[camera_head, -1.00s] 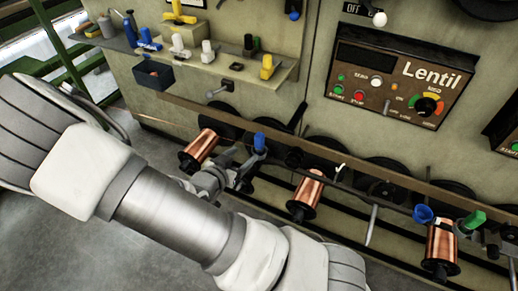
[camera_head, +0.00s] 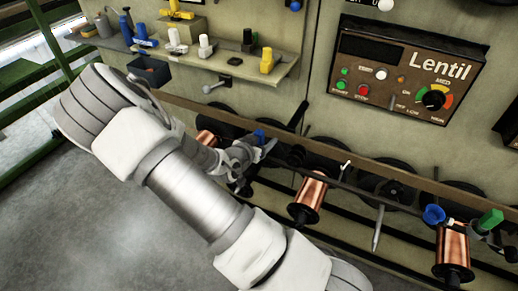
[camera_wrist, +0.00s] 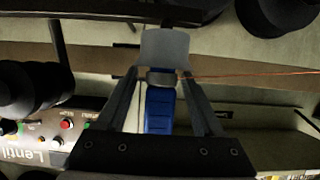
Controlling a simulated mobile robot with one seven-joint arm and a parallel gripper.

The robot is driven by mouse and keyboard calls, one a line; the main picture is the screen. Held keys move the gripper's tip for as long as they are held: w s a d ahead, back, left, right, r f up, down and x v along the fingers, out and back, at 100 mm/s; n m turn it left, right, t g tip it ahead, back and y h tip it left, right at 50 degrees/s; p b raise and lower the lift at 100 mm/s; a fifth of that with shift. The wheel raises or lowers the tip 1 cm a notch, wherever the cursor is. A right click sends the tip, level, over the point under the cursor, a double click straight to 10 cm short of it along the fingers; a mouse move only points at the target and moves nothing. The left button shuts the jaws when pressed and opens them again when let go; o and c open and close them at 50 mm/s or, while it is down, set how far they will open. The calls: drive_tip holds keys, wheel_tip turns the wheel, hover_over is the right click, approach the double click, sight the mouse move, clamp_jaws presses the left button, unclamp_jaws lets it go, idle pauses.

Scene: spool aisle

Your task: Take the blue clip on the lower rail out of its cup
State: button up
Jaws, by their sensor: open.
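The blue clip (camera_head: 260,134) stands upright on the lower rail in the head view, partly hidden by my gripper (camera_head: 262,149). In the wrist view, which is upside down, the blue clip (camera_wrist: 160,112) lies between the two fingers of my gripper (camera_wrist: 160,74). The fingers are open, one on each side, with narrow gaps. A grey collar and a pale grey piece (camera_wrist: 165,48) sit at the clip's lower end, probably its cup. Whether the clip is seated in it I cannot tell exactly.
Copper spools (camera_head: 311,190) hang along the rail, with a blue funnel-shaped piece (camera_head: 433,215) and a green clip (camera_head: 491,219) to the right. Above are a shelf (camera_head: 222,62) with several coloured clips and the Lentil control panel (camera_head: 405,70). A copper wire (camera_wrist: 250,75) passes near the fingers.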

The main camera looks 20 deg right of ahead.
drive_tip(key=shift+w+d, duration=0.15)
drive_tip(key=shift+d, duration=0.05)
clamp_jaws()
idle(0.5)
drive_tip(key=r+p, duration=0.1)
drive_tip(key=r, duration=0.1)
drive_tip(key=s+r+p, duration=0.1)
drive_tip(key=r, duration=0.2)
drive_tip(key=shift+a+p, duration=0.1)
drive_tip(key=shift+p, duration=0.25)
drive_tip(key=s+a+r+p, duration=0.1)
drive_tip(key=s+r+p, duration=0.5)
drive_tip(key=s+p, duration=0.4)
drive_tip(key=shift+s+a+p, duration=0.2)
drive_tip(key=shift+s+p, duration=0.05)
drive_tip(key=shift+p, duration=0.7)
